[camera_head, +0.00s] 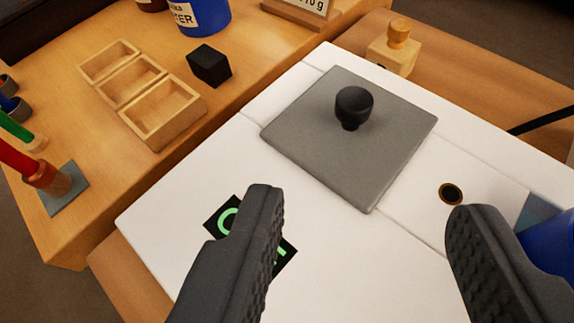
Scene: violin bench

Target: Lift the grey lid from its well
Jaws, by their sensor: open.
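The grey lid (312,133) is a flat square plate lying on the white surface (160,220), upper middle of the view. A round black knob (354,104) on a short stem stands up from it. The well itself is hidden under the lid. My gripper (360,215) is open and empty, its two dark ridged fingers apart in the foreground. In the picture the lid and knob are beyond the fingertips and between their lines. Neither finger appears to touch them. The left finger partly covers a black label with green marks (225,215).
To the left are an empty wooden three-part tray (160,112), a black cube (209,65) and a blue container (200,15). A small wooden bottle-shaped piece (394,52) stands behind the lid. A dark round hole (451,194) lies right of it. A blue object (553,240) is beside the right finger.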

